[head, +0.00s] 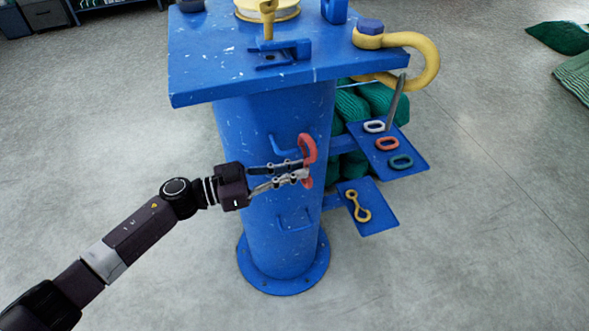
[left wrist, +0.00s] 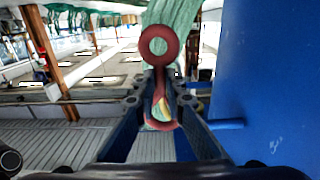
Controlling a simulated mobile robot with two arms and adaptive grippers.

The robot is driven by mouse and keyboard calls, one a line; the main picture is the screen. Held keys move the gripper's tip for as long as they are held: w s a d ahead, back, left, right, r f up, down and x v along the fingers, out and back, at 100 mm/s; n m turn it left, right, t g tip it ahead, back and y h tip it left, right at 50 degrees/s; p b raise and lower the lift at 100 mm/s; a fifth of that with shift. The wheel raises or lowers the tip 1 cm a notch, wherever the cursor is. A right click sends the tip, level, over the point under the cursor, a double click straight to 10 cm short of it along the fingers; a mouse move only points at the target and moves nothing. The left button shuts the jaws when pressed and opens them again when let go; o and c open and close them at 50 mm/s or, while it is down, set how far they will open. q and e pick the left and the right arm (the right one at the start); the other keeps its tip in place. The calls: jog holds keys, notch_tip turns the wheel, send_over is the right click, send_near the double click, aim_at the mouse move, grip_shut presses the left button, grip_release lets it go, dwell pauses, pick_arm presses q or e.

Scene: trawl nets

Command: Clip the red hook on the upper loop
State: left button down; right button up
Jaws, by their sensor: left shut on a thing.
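My left gripper (head: 303,168) is shut on the red hook (head: 308,148), in front of the blue column. The hook stands roughly upright, with its upper part above the fingers and a bit below them. In the left wrist view, the hook's ring (left wrist: 159,45) points up and its lower curved part lies between the fingertips (left wrist: 160,100). The upper loop (head: 272,143), a blue bar on the column, is just left of the hook and partly hidden by the gripper. I cannot tell whether they touch. A lower loop (head: 281,222) is below the gripper. My right gripper is not in view.
The blue column (head: 265,245) carries a wide top plate (head: 215,85) above my gripper. At right, a blue shelf (head: 408,162) holds coloured links, and a lower shelf (head: 378,222) holds a yellow piece. A large yellow shackle (head: 425,60) overhangs. Floor at left is open.

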pick_arm(q)
jog(key=shift+a+r, duration=0.1)
jog(key=shift+w+a+f+b, duration=0.2)
jog(key=shift+w+a+b, duration=0.2)
jog(key=shift+w, duration=0.2)
dwell(1.1)
jog(key=shift+w+f+b, duration=0.1)
jog(key=shift+f+b, duration=0.25)
jog(key=shift+f, duration=0.1)
jog(key=shift+w+f, duration=0.15)
jog(key=shift+f, duration=0.2)
jog(key=shift+w+a+f+b, duration=0.1)
jog(key=shift+w+f+b, duration=0.05)
jog(key=shift+f+b, duration=0.3)
jog(key=shift+w+a+f+b, duration=0.1)
jog(key=shift+f+b, duration=0.25)
jog(key=shift+b, duration=0.05)
dwell(0.8)
dwell(0.5)
